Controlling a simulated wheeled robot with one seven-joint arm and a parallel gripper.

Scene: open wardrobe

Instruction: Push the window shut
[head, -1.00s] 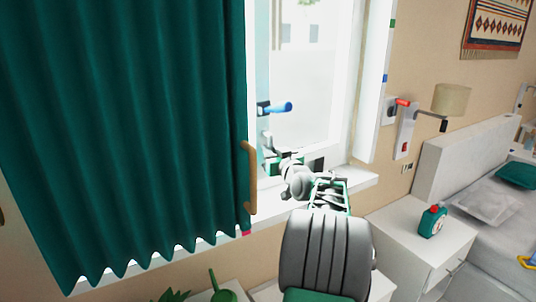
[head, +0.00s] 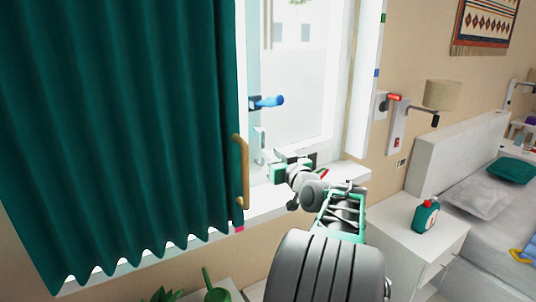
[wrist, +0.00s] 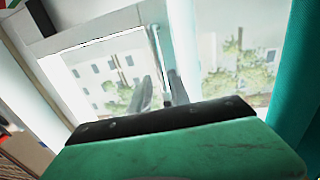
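The window (head: 300,90) is bright glass in a white frame, right of a green curtain; it also shows in the wrist view (wrist: 110,75). Its blue handle (head: 266,102) sticks out near the curtain's edge. I cannot tell exactly how far the window stands open. My gripper (head: 284,159) is below and slightly right of the handle, above the sill, apart from the handle. In the wrist view, its grey fingers (wrist: 158,82) point at the window beyond the green gripper body. I see nothing held, but the finger gap is unclear.
The green curtain (head: 110,130) with a wooden pull (head: 241,170) covers the left side. The white sill (head: 270,200) runs below. A white nightstand (head: 400,245) with a green bottle (head: 425,215), a wall lamp (head: 440,95) and a bed (head: 490,210) stand right.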

